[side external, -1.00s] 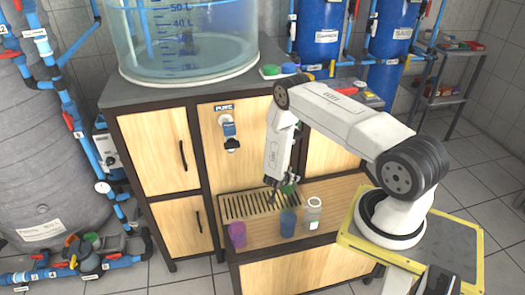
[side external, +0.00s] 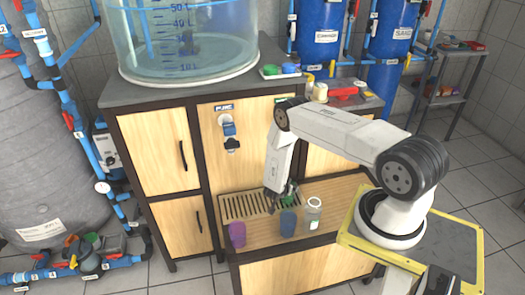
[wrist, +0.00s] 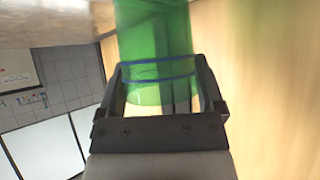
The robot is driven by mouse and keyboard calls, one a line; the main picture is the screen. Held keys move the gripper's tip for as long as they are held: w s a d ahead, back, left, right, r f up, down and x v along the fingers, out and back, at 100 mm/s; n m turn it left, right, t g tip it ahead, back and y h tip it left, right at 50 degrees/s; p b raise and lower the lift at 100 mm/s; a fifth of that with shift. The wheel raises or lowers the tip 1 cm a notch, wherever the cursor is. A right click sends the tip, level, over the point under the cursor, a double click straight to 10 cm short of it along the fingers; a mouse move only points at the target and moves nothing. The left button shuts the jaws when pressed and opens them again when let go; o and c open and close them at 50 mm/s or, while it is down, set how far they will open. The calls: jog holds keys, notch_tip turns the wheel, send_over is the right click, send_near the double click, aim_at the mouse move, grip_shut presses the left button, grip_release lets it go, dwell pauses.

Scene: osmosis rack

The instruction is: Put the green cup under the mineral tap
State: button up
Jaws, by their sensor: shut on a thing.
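The green cup (side external: 291,187) is mostly hidden behind my gripper (side external: 280,197) in the side view, just above the slatted drip tray. In the wrist view the green cup (wrist: 155,35) stands between the two fingers of my gripper (wrist: 160,72), which is shut on it. Blue bands cross the cup there. The mineral tap cannot be made out; my arm covers the front panel right of the tap labelled PURE (side external: 229,127). A bit of green label (side external: 281,99) shows at the arm's upper edge.
A purple cup (side external: 237,234), a blue cup (side external: 288,222) and a clear bottle-like container (side external: 313,213) stand along the shelf's front. The blue cup is close below my gripper. The drip tray (side external: 243,206) is clear at its left. A large water tank (side external: 185,45) stands on the cabinet.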

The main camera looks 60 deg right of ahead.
jog(key=shift+f, duration=0.15)
jog(key=o, duration=0.9)
jog(key=shift+v, duration=0.8)
jog(key=v, duration=1)
jog(key=shift+a+r, duration=0.15)
jog(key=shift+r, duration=0.1)
